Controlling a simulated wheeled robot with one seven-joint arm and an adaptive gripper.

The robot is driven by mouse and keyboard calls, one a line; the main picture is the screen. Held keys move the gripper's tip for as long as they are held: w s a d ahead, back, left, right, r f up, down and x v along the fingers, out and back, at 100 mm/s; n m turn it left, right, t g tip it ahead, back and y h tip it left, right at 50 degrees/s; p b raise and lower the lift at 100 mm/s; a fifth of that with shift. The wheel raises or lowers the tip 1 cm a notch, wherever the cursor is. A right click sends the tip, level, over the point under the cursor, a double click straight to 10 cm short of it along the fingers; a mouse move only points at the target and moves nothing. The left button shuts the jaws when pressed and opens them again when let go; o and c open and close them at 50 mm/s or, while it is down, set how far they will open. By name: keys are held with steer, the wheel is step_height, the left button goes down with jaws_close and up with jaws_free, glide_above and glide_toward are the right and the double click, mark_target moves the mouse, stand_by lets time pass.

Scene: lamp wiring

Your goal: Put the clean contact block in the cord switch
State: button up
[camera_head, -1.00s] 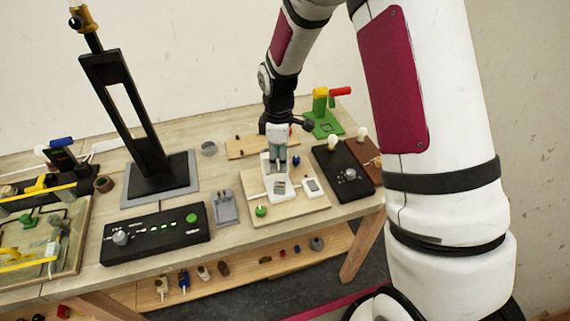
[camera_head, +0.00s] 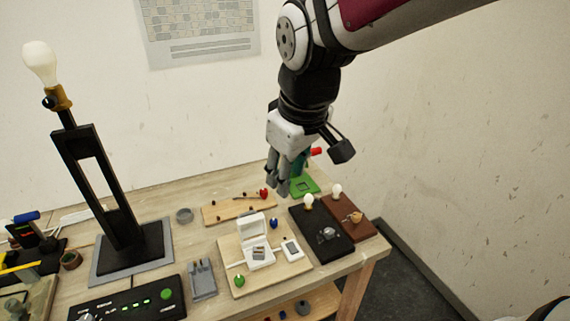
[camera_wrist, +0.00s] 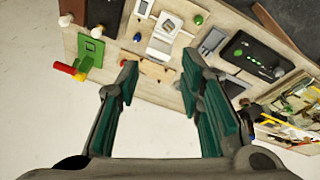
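The cord switch (camera_head: 259,257) is a white housing with its lid standing open, on a light wooden board (camera_head: 242,283). A small grey block sits in its recess; I cannot tell whether this is the clean contact block. A small white piece with a grey face (camera_head: 291,250) lies to its right on the same board. My gripper (camera_head: 278,190) hangs above and behind the board, clear of the switch. In the wrist view my gripper (camera_wrist: 160,65) has its fingers apart with nothing between them. The switch also shows there (camera_wrist: 159,46), beyond the fingertips.
A black box (camera_head: 320,242) and a brown box (camera_head: 349,222) stand to the right. A green fixture (camera_head: 304,186) with a red handle is behind. A grey tray (camera_head: 203,280), a black control panel (camera_head: 128,303) and a tall lamp (camera_head: 118,215) are to the left.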

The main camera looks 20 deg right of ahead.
steer(key=s+r+m+t, duration=0.2)
steer(key=s+r+m, duration=0.1)
steer(key=s, duration=0.8)
steer(key=shift+d+r+m, duration=0.25)
steer(key=shift+r+m, duration=0.1)
steer(key=shift+m, duration=0.45)
steer(key=w+f+b, duration=0.5)
steer(key=shift+w, duration=0.35)
steer(key=shift+w, duration=0.1)
steer(key=shift+c, duration=0.5)
